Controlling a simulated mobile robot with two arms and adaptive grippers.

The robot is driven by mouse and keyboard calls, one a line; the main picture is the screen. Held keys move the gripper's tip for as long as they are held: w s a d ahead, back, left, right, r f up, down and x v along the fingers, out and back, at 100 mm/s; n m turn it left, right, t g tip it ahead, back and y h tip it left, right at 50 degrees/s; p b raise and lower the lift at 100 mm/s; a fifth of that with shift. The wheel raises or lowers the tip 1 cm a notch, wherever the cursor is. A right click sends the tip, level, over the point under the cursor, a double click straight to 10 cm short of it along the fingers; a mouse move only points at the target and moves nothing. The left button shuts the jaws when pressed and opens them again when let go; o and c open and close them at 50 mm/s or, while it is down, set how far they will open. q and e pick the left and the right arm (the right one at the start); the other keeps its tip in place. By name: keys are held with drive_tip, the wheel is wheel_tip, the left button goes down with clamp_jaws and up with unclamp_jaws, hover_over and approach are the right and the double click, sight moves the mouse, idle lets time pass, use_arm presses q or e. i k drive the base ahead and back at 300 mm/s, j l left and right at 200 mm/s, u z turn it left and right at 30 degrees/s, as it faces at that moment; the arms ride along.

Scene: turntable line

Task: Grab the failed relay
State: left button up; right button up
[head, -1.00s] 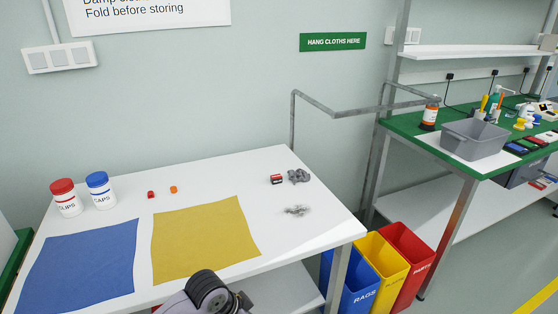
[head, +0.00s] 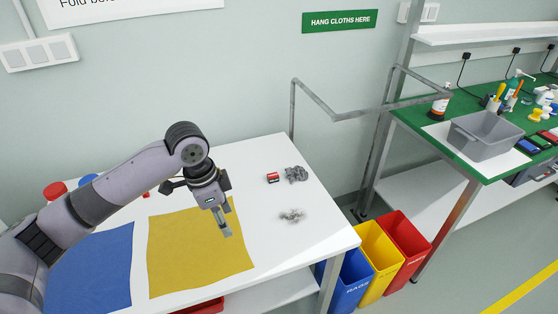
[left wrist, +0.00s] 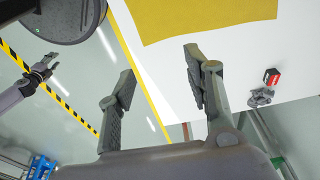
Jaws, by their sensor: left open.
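A small red-and-dark block (head: 273,178), which may be the relay, sits at the back right of the white table (head: 265,245). It touches or nearly touches a crumpled grey lump (head: 296,174). Both also show in the left wrist view, the block (left wrist: 272,77) and the lump (left wrist: 260,97), right of the fingers. My left gripper (head: 226,232) points down over the yellow cloth, left of and nearer than the block. Its fingers (left wrist: 160,64) are spread with nothing between them. My right gripper (left wrist: 42,72) shows small at the left of the wrist view, away from the table.
Yellow (head: 185,255) and blue (head: 95,268) cloths lie on the table. A grey debris pile (head: 292,216) lies in front of the block. My arm partly hides the red-lidded (head: 54,190) and blue-lidded jars. A metal rail (head: 330,108) rises behind; bins (head: 377,250) stand right.

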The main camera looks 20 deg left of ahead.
sight(273, 177)
drive_tip(key=i, duration=1.05)
